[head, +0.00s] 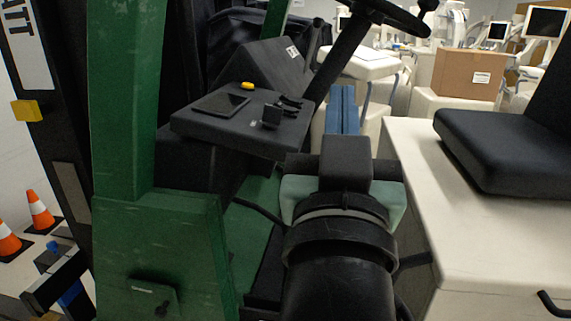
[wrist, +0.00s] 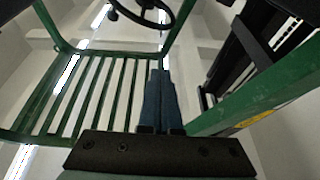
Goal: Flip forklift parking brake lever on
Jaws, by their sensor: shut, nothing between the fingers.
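The forklift's dark console (head: 215,125) is left of centre in the head view. It carries small black levers and a block (head: 272,115), a dark flat panel (head: 220,103) and a yellow button (head: 246,86). I cannot tell for sure which of these is the parking brake lever. My gripper (head: 342,90) has blue fingers and is right of the console, apart from it. In the wrist view my gripper (wrist: 160,75) shows its two blue fingers together and empty, pointing at the green overhead guard (wrist: 85,95). The console is not clear in the wrist view.
The steering wheel (head: 395,14) and its column are above and right of the console. A green post (head: 125,100) stands on the left. The black seat (head: 500,145) is on a pale body at right. Orange cones (head: 40,210), a cardboard box (head: 468,72) and white carts are beyond.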

